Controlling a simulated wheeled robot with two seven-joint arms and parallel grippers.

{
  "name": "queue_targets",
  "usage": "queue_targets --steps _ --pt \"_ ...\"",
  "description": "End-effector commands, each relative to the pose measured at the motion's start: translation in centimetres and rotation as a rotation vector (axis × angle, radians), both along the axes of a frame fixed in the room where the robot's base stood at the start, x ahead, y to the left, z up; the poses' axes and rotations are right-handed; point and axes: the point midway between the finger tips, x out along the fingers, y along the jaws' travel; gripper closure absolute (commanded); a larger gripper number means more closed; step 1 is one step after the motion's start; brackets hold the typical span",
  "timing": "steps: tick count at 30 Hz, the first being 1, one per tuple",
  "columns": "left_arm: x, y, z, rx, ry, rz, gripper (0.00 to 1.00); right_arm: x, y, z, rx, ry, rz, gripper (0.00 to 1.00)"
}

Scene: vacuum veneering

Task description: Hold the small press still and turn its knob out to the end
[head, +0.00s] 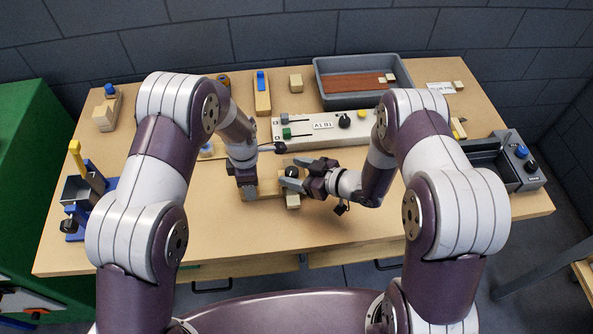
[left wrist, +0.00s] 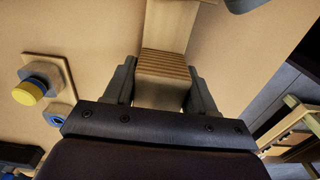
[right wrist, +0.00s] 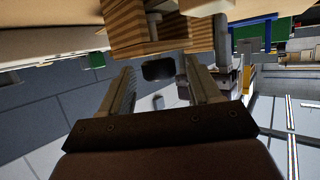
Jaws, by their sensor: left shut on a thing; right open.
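The small wooden press (head: 268,187) stands on the table in front of me, in the middle of the head view. My left gripper (head: 248,190) is shut on its left end. In the left wrist view the striped wooden end of the press (left wrist: 160,64) sits between the fingers. The dark knob (head: 292,171) is at the right part of the press. My right gripper (head: 296,174) is open, with a finger on either side of the knob. In the right wrist view the dark knob (right wrist: 160,68) shows between the fingertips, with gaps at both sides, below the striped wood (right wrist: 128,25).
A pale control panel (head: 322,127) with knobs and a label lies just behind the press. A grey tray (head: 324,96) with a brown sheet stands farther back. A blue stand with a yellow handle (head: 76,158) is at the left, a dark grey box (head: 529,170) at the right.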

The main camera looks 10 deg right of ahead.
Motion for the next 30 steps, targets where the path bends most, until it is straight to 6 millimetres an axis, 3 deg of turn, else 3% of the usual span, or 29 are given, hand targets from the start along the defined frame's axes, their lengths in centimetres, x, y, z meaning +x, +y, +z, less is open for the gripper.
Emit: queue_targets --steps 2,7,20,30 --pt "0.00 0.00 -0.01 0.000 0.000 0.000 0.76 -0.01 -0.02 0.00 0.000 0.000 0.000 0.41" --pt "-0.01 -0.01 -0.01 0.000 0.000 0.000 0.76 -0.02 -0.04 0.01 0.000 0.000 0.000 0.94" --pt "-0.01 -0.01 -0.01 0.000 0.000 0.000 0.76 0.20 -0.04 0.08 0.003 -0.002 0.079 0.94" --pt "-0.02 -0.05 -0.01 0.000 0.000 -0.001 0.76 0.59 -0.25 0.04 0.002 -0.004 0.357 0.94"
